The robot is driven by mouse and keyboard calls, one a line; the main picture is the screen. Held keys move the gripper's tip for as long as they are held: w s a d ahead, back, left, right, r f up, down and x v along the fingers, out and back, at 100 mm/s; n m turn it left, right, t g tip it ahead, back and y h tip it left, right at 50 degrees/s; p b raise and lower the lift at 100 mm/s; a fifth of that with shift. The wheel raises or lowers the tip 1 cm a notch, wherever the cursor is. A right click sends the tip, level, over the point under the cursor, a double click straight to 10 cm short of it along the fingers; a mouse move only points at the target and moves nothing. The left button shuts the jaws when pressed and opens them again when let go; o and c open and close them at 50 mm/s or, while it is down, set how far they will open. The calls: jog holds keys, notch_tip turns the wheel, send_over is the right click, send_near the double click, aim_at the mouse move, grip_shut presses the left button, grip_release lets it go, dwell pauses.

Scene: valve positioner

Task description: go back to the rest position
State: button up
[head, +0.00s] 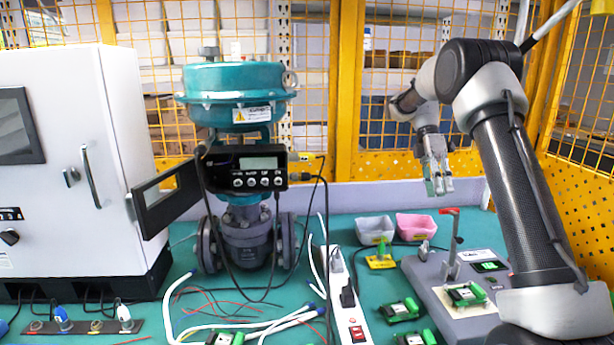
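My gripper (438,186) hangs at the end of my raised arm, right of the middle in the head view. It points down and is well above the green table (360,293). It is clear of the things below it. Its fingers look close together, but they are too small to tell whether they are open or shut. No held object can be made out. The teal valve (236,95) with its black positioner (243,168) stands to the left, apart from my arm. The positioner's door (168,198) is swung open to the left.
A white cabinet (75,160) stands at the left. A grey tray (375,230) and a pink tray (416,227) sit below my gripper. A grey fixture (465,290) with a red-topped post (453,245) is at the right. Cables and a power strip (350,310) lie in front. Yellow mesh fencing (348,90) closes the back.

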jog(key=s+a+r+m+t, duration=0.3)
jog(key=s+r+m+t, duration=0.5)
jog(key=s, duration=0.9)
jog(key=s+a+f+m+t, duration=0.1)
jog(key=s+a+m+t, duration=0.1)
jog(key=s+m, duration=0.7)
jog(key=s+t, duration=0.1)
jog(key=s, duration=0.4)
jog(key=shift+s+f+t, duration=0.3)
jog(key=shift+s+f, duration=0.1)
